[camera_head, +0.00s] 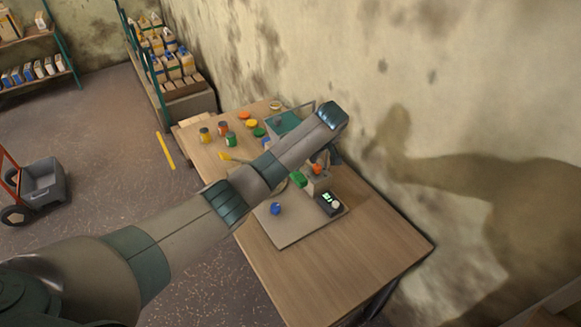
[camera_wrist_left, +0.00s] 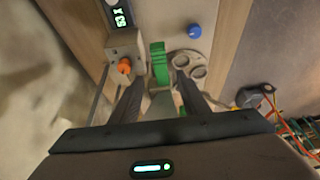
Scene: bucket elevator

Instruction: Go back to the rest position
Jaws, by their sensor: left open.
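My left arm reaches in from the lower left across the wooden table (camera_head: 375,250) in the head view. My left gripper (camera_head: 335,157) hangs down at the wall side of the table, mostly hidden behind its wrist. In the left wrist view the left gripper (camera_wrist_left: 161,95) has its fingers spread apart. A green upright piece (camera_wrist_left: 159,62) shows between and beyond the fingertips; contact cannot be told. It also shows in the head view (camera_head: 298,179). A small grey block with an orange knob (camera_wrist_left: 124,66) is close to one finger. My right gripper is not in view.
A board (camera_head: 288,232) on the table bears a blue knob (camera_head: 276,208) and a black display box (camera_head: 328,204). Jars (camera_head: 205,135), lids and a teal tray (camera_head: 285,121) stand farther back. The wall is close on the right. A cart (camera_head: 41,184) and stocked shelves (camera_head: 185,88) stand beyond.

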